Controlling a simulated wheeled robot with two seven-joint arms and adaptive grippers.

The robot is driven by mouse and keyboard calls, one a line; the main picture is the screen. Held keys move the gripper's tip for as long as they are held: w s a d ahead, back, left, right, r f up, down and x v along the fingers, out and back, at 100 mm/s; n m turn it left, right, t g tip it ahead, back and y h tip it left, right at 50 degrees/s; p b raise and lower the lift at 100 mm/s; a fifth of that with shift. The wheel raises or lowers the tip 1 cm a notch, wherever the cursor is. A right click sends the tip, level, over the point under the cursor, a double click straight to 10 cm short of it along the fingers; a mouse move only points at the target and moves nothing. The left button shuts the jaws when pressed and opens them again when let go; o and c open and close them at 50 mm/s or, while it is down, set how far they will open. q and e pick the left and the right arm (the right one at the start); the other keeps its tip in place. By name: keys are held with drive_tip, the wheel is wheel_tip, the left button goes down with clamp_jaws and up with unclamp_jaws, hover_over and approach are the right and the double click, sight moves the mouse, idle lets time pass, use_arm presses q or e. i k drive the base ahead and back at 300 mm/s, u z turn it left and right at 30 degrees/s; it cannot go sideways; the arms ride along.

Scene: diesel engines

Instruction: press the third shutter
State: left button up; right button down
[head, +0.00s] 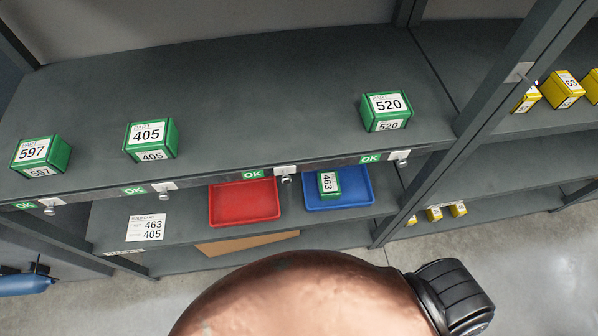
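Small light plates with round grey knobs, seemingly the shutters, sit along the upper shelf's front edge, each with a green OK label to its left. The third from the left (285,174) is below the gap between the green 405 box (150,140) and the green 520 box (386,111). The others are the first (48,209), the second (162,187) and the fourth (398,156). Neither of my grippers is in view, and nothing touches the third knob.
A green 597 box (41,156) stands at the upper shelf's left. Below, a build card (146,228) reads 463 and 405, beside an empty red tray (244,203) and a blue tray (355,188) holding a green 463 box (328,184). A dark post (500,95) stands right.

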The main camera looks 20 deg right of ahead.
sight(286, 179)
drive_tip(key=z, duration=1.55)
drive_tip(key=k, duration=0.5)
drive_tip(key=u, duration=1.05)
